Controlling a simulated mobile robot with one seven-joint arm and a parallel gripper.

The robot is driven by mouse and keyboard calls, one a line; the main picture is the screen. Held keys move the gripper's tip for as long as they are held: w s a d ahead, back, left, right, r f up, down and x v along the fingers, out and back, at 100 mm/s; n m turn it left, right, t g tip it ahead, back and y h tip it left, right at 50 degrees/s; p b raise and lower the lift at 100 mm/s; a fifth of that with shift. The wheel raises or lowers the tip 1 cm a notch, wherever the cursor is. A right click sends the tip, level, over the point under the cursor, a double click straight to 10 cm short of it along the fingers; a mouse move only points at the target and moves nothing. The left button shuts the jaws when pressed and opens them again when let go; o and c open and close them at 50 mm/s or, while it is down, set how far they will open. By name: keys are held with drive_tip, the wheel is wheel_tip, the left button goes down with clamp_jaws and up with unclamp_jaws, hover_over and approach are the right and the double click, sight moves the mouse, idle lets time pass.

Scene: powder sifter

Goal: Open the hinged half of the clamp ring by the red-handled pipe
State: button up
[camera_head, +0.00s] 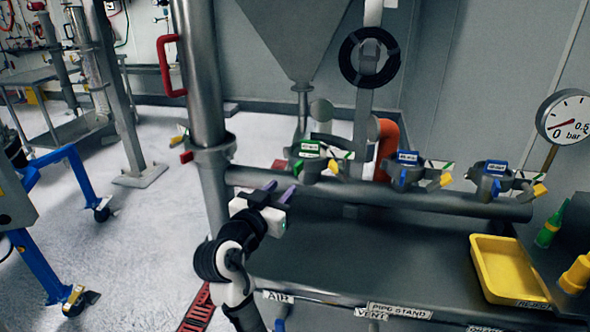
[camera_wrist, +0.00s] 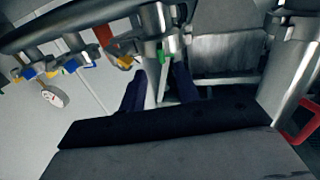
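The clamp ring (camera_head: 213,153) sits around the upright metal pipe (camera_head: 202,75) with the red handle (camera_head: 166,66) in the head view. A red tab and a yellow tab stick out at its left. I cannot tell whether its hinged half is shut. My gripper (camera_head: 279,190) is to the right of this pipe and a little lower than the ring, apart from it. Its two purple fingers are spread and empty, also in the wrist view (camera_wrist: 160,85). There the pipe (camera_wrist: 285,75) and red handle (camera_wrist: 302,122) show at the right.
A horizontal pipe (camera_head: 375,196) with several tagged clamps lies behind my gripper. A yellow tray (camera_head: 508,270) and bottles are on the bench at right.

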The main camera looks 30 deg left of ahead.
sight(295, 173)
drive_tip(key=w, duration=0.2)
drive_tip(key=w+p, duration=0.1)
drive_tip(key=w, duration=0.2)
drive_tip(key=w+p, duration=0.1)
drive_tip(key=w, duration=0.2)
drive_tip(key=shift+w+a, duration=0.1)
drive_tip(key=shift+a, duration=0.2)
clamp_jaws()
